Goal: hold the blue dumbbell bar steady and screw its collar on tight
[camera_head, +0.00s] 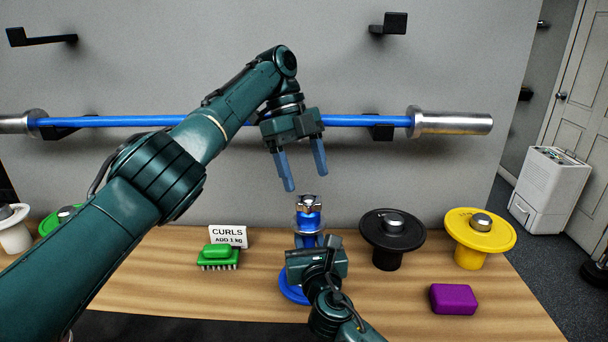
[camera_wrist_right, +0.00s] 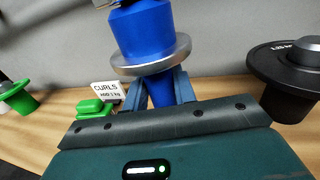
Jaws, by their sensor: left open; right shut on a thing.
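The blue dumbbell bar (camera_head: 309,222) stands upright on the table, above a blue round base (camera_head: 291,291) partly hidden by my right arm. A silver collar (camera_head: 308,202) sits at its top; how tight it is cannot be told. My right gripper (camera_head: 312,243) is shut on the bar from the front. In the right wrist view its fingers (camera_wrist_right: 158,88) close around the blue bar (camera_wrist_right: 141,30), just below a silver flange (camera_wrist_right: 150,57). My left gripper (camera_head: 305,180) is open and empty, pointing down just above the collar, with its fingers apart.
On the wooden table (camera_head: 190,290), a green brush (camera_head: 218,257) and a CURLS card (camera_head: 228,236) stand left. A black weight stand (camera_head: 392,232), a yellow one (camera_head: 479,232) and a purple block (camera_head: 453,299) are right. A long blue barbell (camera_head: 365,120) hangs on the wall behind my left gripper.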

